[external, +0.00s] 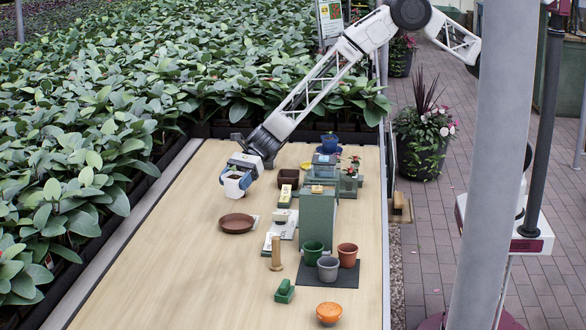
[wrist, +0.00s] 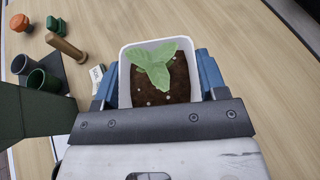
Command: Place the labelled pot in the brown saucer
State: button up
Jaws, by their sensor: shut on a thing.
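The pot, white and square with dark soil and a green seedling, is between the fingers of my gripper (wrist: 157,80) in the wrist view. The white pot (external: 233,187) also shows in the external view, slightly tilted and held above the table. I cannot make out a label on it. My gripper (external: 240,176) is shut on the pot. The brown saucer (external: 237,222) is round and lies on the table, below the pot in the external picture and apart from it. The saucer does not show in the wrist view.
Green, grey and terracotta pots (external: 347,255) stand on a dark mat. A wooden stamp (external: 276,252) stands nearby. The table's left side is clear.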

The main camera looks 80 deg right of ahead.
send_over(237, 226)
jog(key=shift+w+d+f, duration=0.1)
jog(key=shift+f, duration=1.45)
jog(key=shift+w+d+f, duration=0.1)
jog(key=shift+f, duration=1.45)
jog(key=shift+s+f, duration=0.1)
jog(key=shift+f, duration=1.75)
jog(key=shift+f, duration=0.15)
jog(key=o, duration=1.2)
jog(key=v, duration=1.2)
